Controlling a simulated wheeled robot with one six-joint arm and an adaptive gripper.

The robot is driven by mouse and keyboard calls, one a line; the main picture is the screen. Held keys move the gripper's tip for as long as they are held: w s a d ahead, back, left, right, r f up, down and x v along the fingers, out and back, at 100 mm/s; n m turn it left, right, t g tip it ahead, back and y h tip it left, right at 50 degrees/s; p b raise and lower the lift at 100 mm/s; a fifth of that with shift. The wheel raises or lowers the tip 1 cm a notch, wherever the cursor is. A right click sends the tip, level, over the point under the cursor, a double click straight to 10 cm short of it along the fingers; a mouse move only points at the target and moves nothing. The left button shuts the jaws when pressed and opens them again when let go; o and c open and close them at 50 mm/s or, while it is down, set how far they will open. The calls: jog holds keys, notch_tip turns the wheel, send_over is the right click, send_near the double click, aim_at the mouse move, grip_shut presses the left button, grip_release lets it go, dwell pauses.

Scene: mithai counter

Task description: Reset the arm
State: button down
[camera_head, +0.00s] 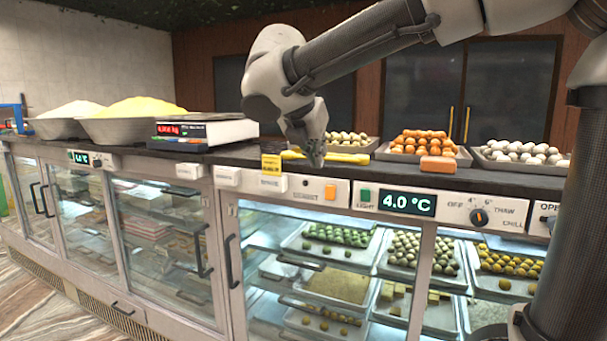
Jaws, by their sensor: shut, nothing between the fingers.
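My arm reaches in from the upper right over the mithai counter (350,171). My gripper (316,160) points down just above the counter's front part, by a yellow long-handled utensil (345,157) lying on the counter. The fingers are small and dark in this view, and they look closed with nothing held. I cannot tell whether the fingertips touch the utensil or only stand in front of it.
Trays of orange sweets (420,139), white sweets (520,152) and greenish sweets (348,138) stand right of the gripper. An orange block (437,165) lies at the front edge. A scale (205,129) and bowls (132,119) stand left. Glass doors (165,245) are below.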

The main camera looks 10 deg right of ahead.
jog(key=s+d+f+m+g+y, duration=0.25)
jog(key=s+f+m, duration=0.55)
jog(key=m, duration=0.4)
jog(key=s+d+f+m+y, duration=0.1)
jog(key=s+d+f+m, duration=0.2)
jog(key=s+d+m, duration=0.4)
jog(key=s+d+f+m+y, duration=0.1)
jog(key=s+d+f+m, duration=0.2)
jog(key=s+d+m, duration=0.4)
jog(key=shift+s+d+m+y, duration=0.15)
jog(key=shift+d+m+y, duration=0.2)
jog(key=shift+d+m, duration=0.9)
jog(key=shift+f+g, duration=0.1)
jog(key=shift+g, duration=0.15)
